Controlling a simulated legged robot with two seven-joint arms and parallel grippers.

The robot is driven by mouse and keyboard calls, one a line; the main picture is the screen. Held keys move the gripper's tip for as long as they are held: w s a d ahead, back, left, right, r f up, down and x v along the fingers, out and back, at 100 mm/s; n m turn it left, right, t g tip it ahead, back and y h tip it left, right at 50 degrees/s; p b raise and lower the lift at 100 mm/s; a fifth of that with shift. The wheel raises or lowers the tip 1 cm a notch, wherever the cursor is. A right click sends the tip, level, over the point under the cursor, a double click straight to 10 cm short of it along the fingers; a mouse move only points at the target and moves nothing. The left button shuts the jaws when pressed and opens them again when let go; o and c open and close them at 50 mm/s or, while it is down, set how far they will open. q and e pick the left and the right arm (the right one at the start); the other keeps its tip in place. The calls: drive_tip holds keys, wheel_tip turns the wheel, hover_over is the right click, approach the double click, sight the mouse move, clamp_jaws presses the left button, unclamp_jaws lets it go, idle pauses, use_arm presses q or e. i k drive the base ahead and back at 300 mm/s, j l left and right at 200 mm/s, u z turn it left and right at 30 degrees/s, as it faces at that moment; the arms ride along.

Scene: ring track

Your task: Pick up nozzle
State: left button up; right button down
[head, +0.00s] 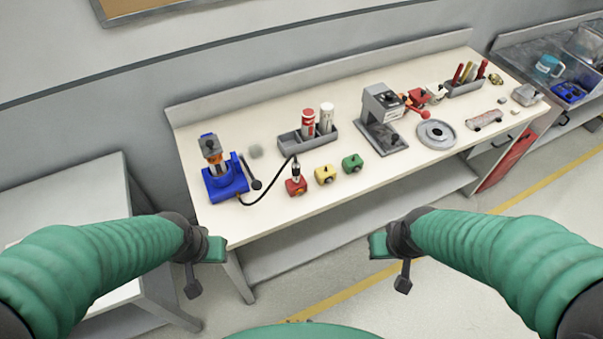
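A small dark nozzle (295,168) stands upright at the red block (296,187) near the bench's front edge. A black hose (268,193) curves from it to a blue hand pump (225,182) at the bench's left end. My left gripper (206,268) is in front of the bench's left front corner, below and left of the nozzle. My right gripper (390,266) is in front of the bench, to the right of the nozzle. Both grippers look open and empty, with their fingers apart.
Yellow (325,174) and green (352,163) blocks sit right of the red one. A grey tray (291,146) with a red and a white canister stands behind. A grey press (383,118) stands further right. A lower table (65,195) is at the left. The bench's front strip is clear.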

sight(295, 167)
drive_tip(key=i+l+u, duration=0.3)
drive_tip(key=l, duration=0.35)
drive_tip(key=i+l+u, duration=0.2)
drive_tip(key=l, duration=0.2)
drive_tip(key=i+l+u, duration=0.15)
drive_tip(key=l, duration=0.25)
drive_tip(key=i+l+u, duration=0.15)
drive_tip(key=l, duration=0.25)
drive_tip(key=u, duration=1.65)
